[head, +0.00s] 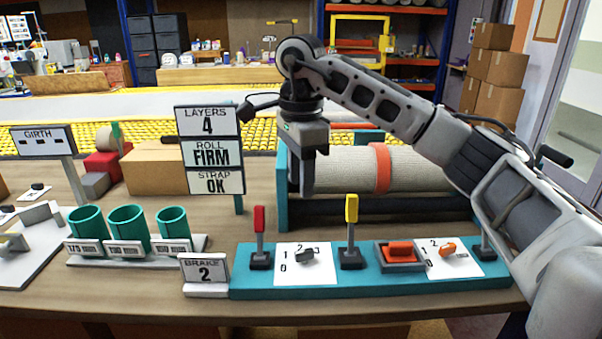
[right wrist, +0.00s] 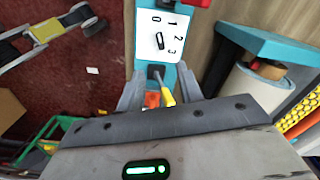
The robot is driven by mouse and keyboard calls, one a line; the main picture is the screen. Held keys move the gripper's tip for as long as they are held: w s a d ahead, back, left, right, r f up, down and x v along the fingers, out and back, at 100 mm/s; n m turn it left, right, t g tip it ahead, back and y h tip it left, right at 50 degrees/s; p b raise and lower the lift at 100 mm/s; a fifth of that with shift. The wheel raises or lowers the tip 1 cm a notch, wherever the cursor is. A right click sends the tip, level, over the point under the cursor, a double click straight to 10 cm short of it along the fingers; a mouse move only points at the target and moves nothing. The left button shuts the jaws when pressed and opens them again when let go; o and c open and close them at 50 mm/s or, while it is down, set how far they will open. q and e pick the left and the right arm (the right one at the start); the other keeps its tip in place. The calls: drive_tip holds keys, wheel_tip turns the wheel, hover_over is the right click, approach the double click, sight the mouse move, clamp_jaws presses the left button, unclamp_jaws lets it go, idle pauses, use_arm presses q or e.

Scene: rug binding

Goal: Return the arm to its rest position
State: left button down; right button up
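My right arm reaches in from the right in the head view. Its gripper (head: 307,188) hangs fingers-down in front of the rolled rug (head: 340,168), above the teal control panel (head: 235,281). In the right wrist view the two fingers stand apart with nothing gripped between them (right wrist: 160,82). The yellow-handled lever (head: 351,210) stands below and right of the gripper in the head view; it shows beyond the fingers in the right wrist view (right wrist: 166,88). My left gripper is not in view.
A red-handled lever (head: 259,220), an orange switch (head: 400,249) and dials line the panel. The sign stack (head: 209,152) reads LAYERS 4, ROLL FIRM, STRAP OK. A BRAKE 2 sign (head: 205,272) and teal cups (head: 127,229) stand left. An orange strap (head: 380,167) circles the roll.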

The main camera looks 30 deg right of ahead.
drive_tip(key=shift+r, duration=0.1)
idle(0.4)
drive_tip(key=s+a+f+g+y, duration=0.1)
drive_tip(key=s+a+f+y, duration=0.3)
drive_tip(key=a, duration=0.7)
drive_tip(key=s+a+f+g+y, duration=0.1)
drive_tip(key=a+f+g+y, duration=0.1)
drive_tip(key=a+f+y, duration=0.6)
drive_tip(key=s+a+r+m+t+y, duration=0.1)
drive_tip(key=s+a+r+m+y, duration=0.1)
drive_tip(key=a+r+m+y, duration=0.3)
drive_tip(key=s+a+r+m+t+y, duration=0.1)
drive_tip(key=s+a+r+m+y, duration=0.1)
drive_tip(key=a+m+y, duration=0.3)
drive_tip(key=w+d+f+m+t+h, duration=0.1)
drive_tip(key=d+f+m+t+h, duration=0.4)
drive_tip(key=m+t, duration=0.65)
drive_tip(key=w+d+f+m+t+h, duration=0.2)
drive_tip(key=f+m+t+h, duration=0.35)
drive_tip(key=m, duration=1.05)
drive_tip(key=s+d+f+m+g+h, duration=0.2)
drive_tip(key=s+d+f+m+h, duration=0.1)
drive_tip(key=s+f+m, duration=0.3)
drive_tip(key=s+d+f+m+g+h, duration=0.3)
drive_tip(key=s+f+m+h, duration=0.2)
drive_tip(key=f, duration=0.4)
drive_tip(key=shift+s+d+f+m+p, duration=0.3)
drive_tip(key=shift+s+m, duration=0.25)
drive_tip(key=shift+s, duration=0.25)
